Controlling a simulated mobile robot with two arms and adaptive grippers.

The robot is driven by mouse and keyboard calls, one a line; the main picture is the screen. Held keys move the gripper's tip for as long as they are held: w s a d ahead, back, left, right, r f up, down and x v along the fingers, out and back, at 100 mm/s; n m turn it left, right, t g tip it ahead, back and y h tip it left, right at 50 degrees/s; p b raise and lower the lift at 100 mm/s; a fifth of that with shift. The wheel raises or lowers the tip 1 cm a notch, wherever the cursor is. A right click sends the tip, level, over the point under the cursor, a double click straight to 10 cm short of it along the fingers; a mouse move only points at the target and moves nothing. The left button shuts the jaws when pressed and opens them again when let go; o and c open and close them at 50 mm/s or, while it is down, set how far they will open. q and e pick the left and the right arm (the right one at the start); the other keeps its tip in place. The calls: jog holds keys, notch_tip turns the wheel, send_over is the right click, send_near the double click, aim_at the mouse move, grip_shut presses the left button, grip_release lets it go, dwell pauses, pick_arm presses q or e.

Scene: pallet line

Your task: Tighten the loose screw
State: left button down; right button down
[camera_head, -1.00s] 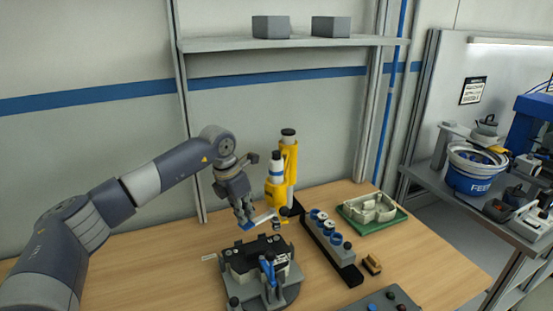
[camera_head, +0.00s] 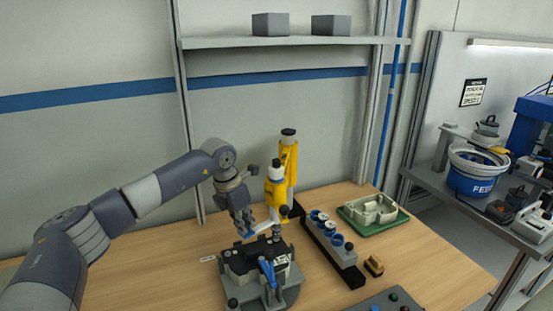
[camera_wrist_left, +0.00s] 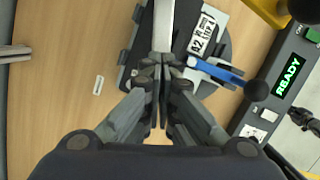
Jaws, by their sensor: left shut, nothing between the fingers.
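My left gripper (camera_head: 246,233) is low over the left rear of a grey fixture (camera_head: 282,297) that holds a dark part (camera_head: 243,258). In the left wrist view its fingers (camera_wrist_left: 161,72) are together. A pale bar (camera_wrist_left: 163,25) shows just beyond the fingertips; it also appears beside them in the head view (camera_head: 264,228). I cannot tell whether they touch. The fixture has a blue clamp handle (camera_head: 267,271), which also shows in the left wrist view (camera_wrist_left: 217,72). I cannot make out a loose screw.
A yellow tool stand (camera_head: 288,165) is behind the fixture. A dark rack with blue-ringed pieces (camera_head: 350,277), a green tray (camera_head: 372,229), a small brown block (camera_head: 374,266) and a button box (camera_head: 362,307) are to the right. The table's left part is clear.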

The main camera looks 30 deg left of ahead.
pick_arm(q)
jog(key=shift+b+x, duration=0.45)
jog(key=shift+x, duration=0.4)
jog(key=shift+s, duration=0.25)
jog(key=shift+f, duration=0.25)
jog(key=shift+r, duration=0.25)
dwell(0.5)
jog(key=shift+r+p, duration=0.55)
jog(key=w+p+v, duration=0.1)
jog(key=p+v, duration=0.4)
jog(key=v, duration=0.2)
jog(key=shift+w+d+r, duration=0.25)
jog(key=shift+w+r, duration=0.1)
jog(key=shift+r, duration=0.2)
